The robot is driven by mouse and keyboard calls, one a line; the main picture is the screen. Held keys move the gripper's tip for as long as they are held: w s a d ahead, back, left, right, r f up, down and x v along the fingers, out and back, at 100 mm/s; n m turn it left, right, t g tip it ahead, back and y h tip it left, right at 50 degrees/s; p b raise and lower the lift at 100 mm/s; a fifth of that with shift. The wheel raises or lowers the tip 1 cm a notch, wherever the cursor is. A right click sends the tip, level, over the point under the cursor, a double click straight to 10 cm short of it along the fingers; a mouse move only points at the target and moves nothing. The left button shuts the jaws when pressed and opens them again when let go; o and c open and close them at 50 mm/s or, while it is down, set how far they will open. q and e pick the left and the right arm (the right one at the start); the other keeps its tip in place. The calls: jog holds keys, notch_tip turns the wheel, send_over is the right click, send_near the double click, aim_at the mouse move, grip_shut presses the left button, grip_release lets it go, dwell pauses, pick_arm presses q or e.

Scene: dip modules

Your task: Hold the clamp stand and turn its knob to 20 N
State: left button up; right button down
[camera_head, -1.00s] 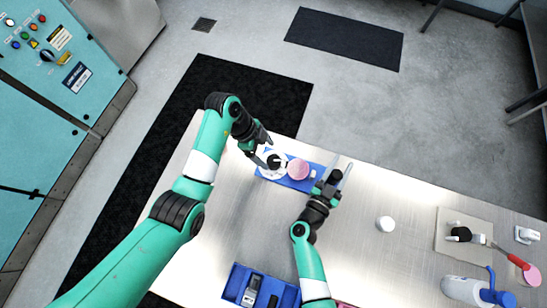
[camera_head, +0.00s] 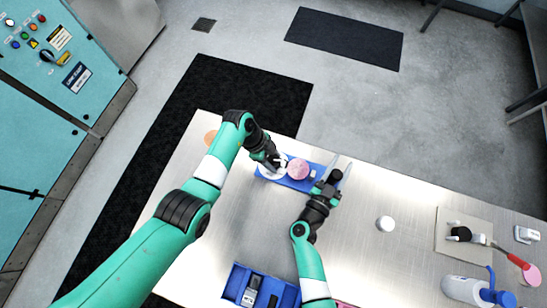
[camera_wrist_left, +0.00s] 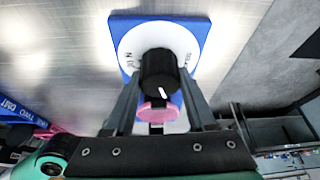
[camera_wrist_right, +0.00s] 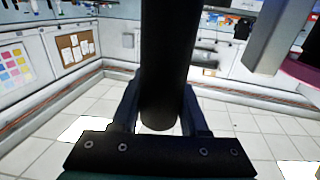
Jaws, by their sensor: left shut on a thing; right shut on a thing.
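The clamp stand has a blue base (camera_head: 300,184) with a white dial and a pink round pad (camera_head: 299,169). My left gripper (camera_head: 275,163) is over the dial, shut on the black knob (camera_wrist_left: 158,72). The knob's white mark (camera_wrist_left: 163,92) points down and slightly right in the left wrist view; the dial's printing (camera_wrist_left: 128,60) is too small to read surely, and part is hidden by the knob and fingers. My right gripper (camera_head: 328,184) is at the stand's right end, shut on a black upright cylinder (camera_wrist_right: 168,70), the stand's handle.
A blue tray (camera_head: 240,276) with dark items lies at the table's front. A white round item (camera_head: 385,224) stands right of the stand.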

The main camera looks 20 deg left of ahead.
pick_arm(q)
jog(key=c, duration=0.4)
jog(key=shift+w+m+g, duration=0.1)
jog(key=shift+m+g, duration=0.4)
jog(key=shift+m, duration=0.6)
grip_shut()
jog(key=shift+m, duration=0.5)
jog(key=o, duration=1.4)
grip_release()
jog(key=shift+c, duration=0.2)
